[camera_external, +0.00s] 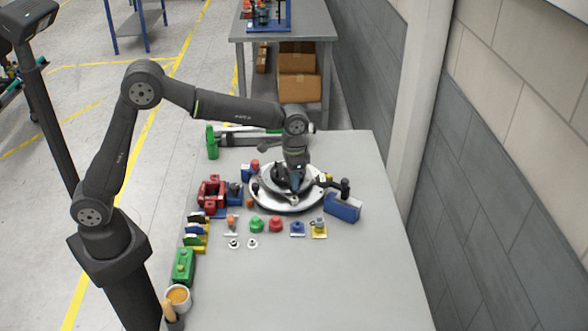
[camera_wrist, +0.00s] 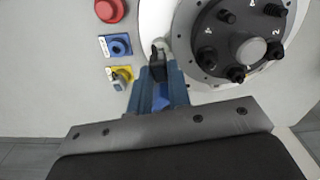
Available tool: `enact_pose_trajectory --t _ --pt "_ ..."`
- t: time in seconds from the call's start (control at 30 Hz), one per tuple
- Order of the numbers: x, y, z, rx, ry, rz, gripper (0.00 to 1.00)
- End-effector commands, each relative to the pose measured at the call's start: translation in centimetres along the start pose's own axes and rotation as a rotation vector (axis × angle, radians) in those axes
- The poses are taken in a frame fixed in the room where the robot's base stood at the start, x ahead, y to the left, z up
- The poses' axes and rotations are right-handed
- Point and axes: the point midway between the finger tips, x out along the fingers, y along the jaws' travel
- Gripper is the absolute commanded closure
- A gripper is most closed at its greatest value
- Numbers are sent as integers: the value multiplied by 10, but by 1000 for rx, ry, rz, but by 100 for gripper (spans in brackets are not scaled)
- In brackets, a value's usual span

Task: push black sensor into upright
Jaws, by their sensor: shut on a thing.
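My gripper (camera_wrist: 158,74) is shut on a small black piece, which looks like the black sensor (camera_wrist: 157,58), in the wrist view. The sensor sits between the blue fingers, and its far end is at a small pale upright (camera_wrist: 164,45) by the rim of the round chassis fixture (camera_wrist: 151,18). I cannot tell whether the sensor is inside the upright or only against it. In the external view my gripper (camera_external: 296,188) points down over the fixture (camera_external: 266,203); the sensor is too small to make out there.
A dark round hub (camera_wrist: 207,45) with several black knobs stands on the fixture. A blue block (camera_external: 342,208) is at its right. Red (camera_external: 276,224) and green (camera_external: 256,223) knobs, a blue part (camera_external: 297,229) and a yellow part (camera_external: 319,229) stand in front. The table's front right is clear.

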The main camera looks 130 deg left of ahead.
Motion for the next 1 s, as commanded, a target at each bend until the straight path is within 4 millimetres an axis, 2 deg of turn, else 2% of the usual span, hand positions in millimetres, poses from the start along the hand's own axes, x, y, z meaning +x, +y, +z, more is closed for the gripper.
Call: enact_pose_trajectory --t 0.23,1.0 --pt "10 0 0 0 -2 0 100" --pt "18 0 0 0 0 0 100"
